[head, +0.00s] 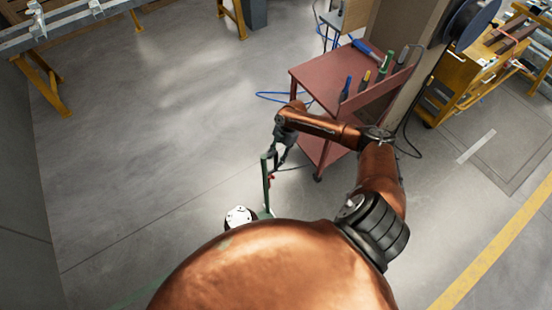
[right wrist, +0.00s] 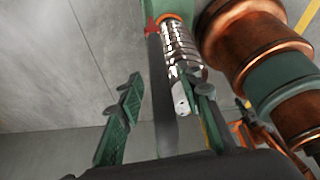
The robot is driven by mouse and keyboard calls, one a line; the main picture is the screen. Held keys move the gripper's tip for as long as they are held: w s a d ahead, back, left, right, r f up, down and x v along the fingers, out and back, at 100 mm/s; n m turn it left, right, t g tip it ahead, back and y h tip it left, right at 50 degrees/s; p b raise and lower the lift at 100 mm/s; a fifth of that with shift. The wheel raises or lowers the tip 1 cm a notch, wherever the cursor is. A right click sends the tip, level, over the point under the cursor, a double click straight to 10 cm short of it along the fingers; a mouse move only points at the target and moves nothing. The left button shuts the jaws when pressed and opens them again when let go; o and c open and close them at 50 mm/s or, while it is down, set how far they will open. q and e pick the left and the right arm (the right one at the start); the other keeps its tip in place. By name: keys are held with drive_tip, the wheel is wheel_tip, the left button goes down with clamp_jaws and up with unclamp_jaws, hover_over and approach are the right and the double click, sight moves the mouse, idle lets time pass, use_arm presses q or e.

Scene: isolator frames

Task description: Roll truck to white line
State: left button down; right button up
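A slim green upright post (head: 266,188) with a small red part stands just beyond my copper body in the head view. It may be the truck's handle; the rest is hidden behind my body. My right gripper (head: 278,158) is beside the top of this post. In the right wrist view, the two green fingers of my right gripper (right wrist: 165,120) are spread, with a dark grey bar (right wrist: 162,90) between them and a visible gap on the left. A short white line (head: 476,147) lies on the floor at the right. My left gripper is not in view.
A maroon cart (head: 316,73) with bottles and tools stands right behind my right arm, close to it. A yellow cabinet (head: 455,80) is at upper right. A yellow floor stripe (head: 495,248) runs at lower right. The grey floor (head: 150,140) at left is clear.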

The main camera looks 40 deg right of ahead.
drive_tip(key=v, duration=1.1)
drive_tip(key=shift+r, duration=0.35)
drive_tip(key=shift+d, duration=0.1)
drive_tip(key=s+d+f+m+t+h, duration=0.1)
drive_tip(key=s+d+f+m, duration=0.15)
drive_tip(key=f, duration=0.55)
drive_tip(key=s+d+f+m+t+h, duration=0.1)
drive_tip(key=f+m, duration=0.3)
drive_tip(key=f, duration=0.5)
drive_tip(key=s+d+f+m+h, duration=0.1)
drive_tip(key=d+f+m, duration=0.15)
drive_tip(key=f, duration=0.55)
drive_tip(key=s+a+f+m+h, duration=0.15)
drive_tip(key=s+f+m, duration=0.35)
drive_tip(key=s+f, duration=1)
drive_tip(key=s+a+f+m, duration=0.1)
drive_tip(key=s+a+f, duration=0.2)
drive_tip(key=s, duration=0.6)
drive_tip(key=s+a+f+m, duration=0.1)
drive_tip(key=s+a+f, duration=0.3)
drive_tip(key=s+a, duration=0.4)
drive_tip(key=s+a+f+m, duration=0.1)
drive_tip(key=s+a+f, duration=0.3)
drive_tip(key=s, duration=0.6)
drive_tip(key=shift+s+a+m+g, duration=0.3)
drive_tip(key=shift+s+a+m, duration=0.1)
drive_tip(key=shift+a, duration=0.35)
drive_tip(key=shift+c, duration=0.3)
drive_tip(key=shift+w, duration=0.1)
drive_tip(key=shift+c, duration=0.3)
